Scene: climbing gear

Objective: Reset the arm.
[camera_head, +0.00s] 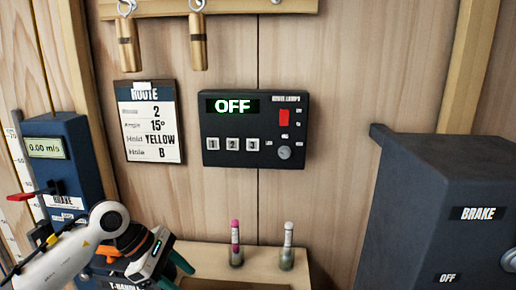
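My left arm comes in from the lower left, with a white link, a dark joint and a white-and-black wrist. My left gripper (182,280) is at the bottom edge of the view, left of the small wooden shelf. Its two teal fingers are spread apart, with nothing visible between them; the lower finger is partly cut off by the frame edge. My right arm and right gripper are out of view.
A dark control panel (254,160) reading OFF is on the wooden wall beside a route card (148,130). A shelf (212,255) holds two small marker-like items. A blue meter box (62,190) stands left, a dark BRAKE box (420,215) right.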

